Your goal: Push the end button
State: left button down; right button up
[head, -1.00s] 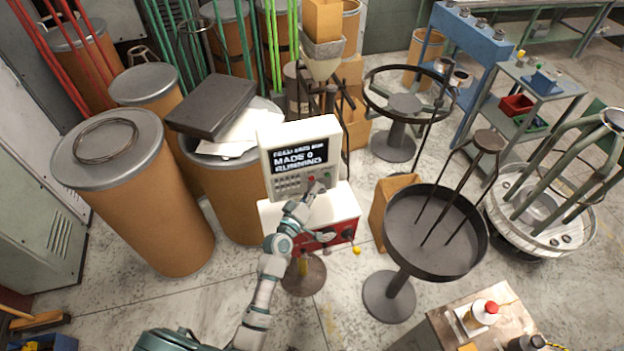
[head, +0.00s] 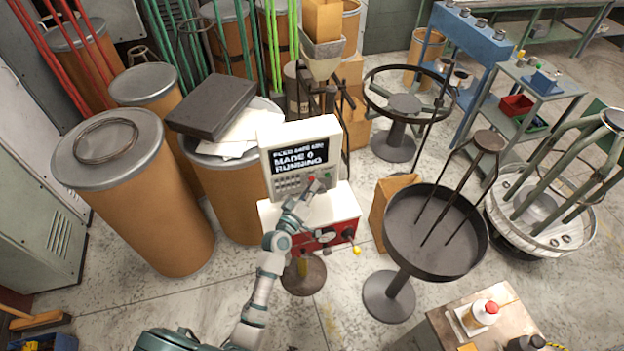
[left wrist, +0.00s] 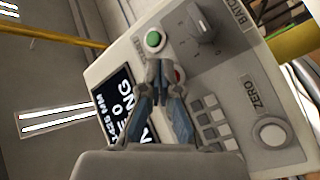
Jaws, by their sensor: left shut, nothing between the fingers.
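The coiler's control panel (head: 300,160) is a white box with a dark screen reading "MADE 0" and "RUNNING". A small red button (head: 312,179) shows beside its keypad. In the left wrist view, a red button (left wrist: 179,76) is partly hidden behind my fingers, and a green button (left wrist: 153,39) is above it. My left gripper (head: 318,186) is shut and empty, with its tips at the panel face close to the red button. I cannot tell whether they touch it. My right gripper is not in view.
The panel stands on a red and white machine (head: 335,213) with a yellow-tipped lever (head: 356,250). Large drums (head: 140,205) stand to the left. A round black tray stand (head: 398,260) is to the right. A small table (head: 470,315) is at the lower right.

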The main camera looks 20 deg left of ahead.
pick_arm(q)
jog(key=shift+w+a, duration=0.2)
jog(key=shift+w, duration=0.1)
dwell(0.4)
jog(key=shift+s+d, duration=0.1)
jog(key=shift+s, duration=0.05)
dwell(0.3)
jog(key=shift+s+d+p, duration=0.3)
jog(key=shift+s+d, duration=0.05)
jog(key=shift+s, duration=0.2)
jog(key=s+d+p, duration=0.1)
jog(key=s, duration=0.1)
jog(key=s+d+p, duration=0.1)
jog(key=s+d, duration=0.1)
dwell(0.4)
jog(key=shift+a, duration=0.1)
dwell(0.6)
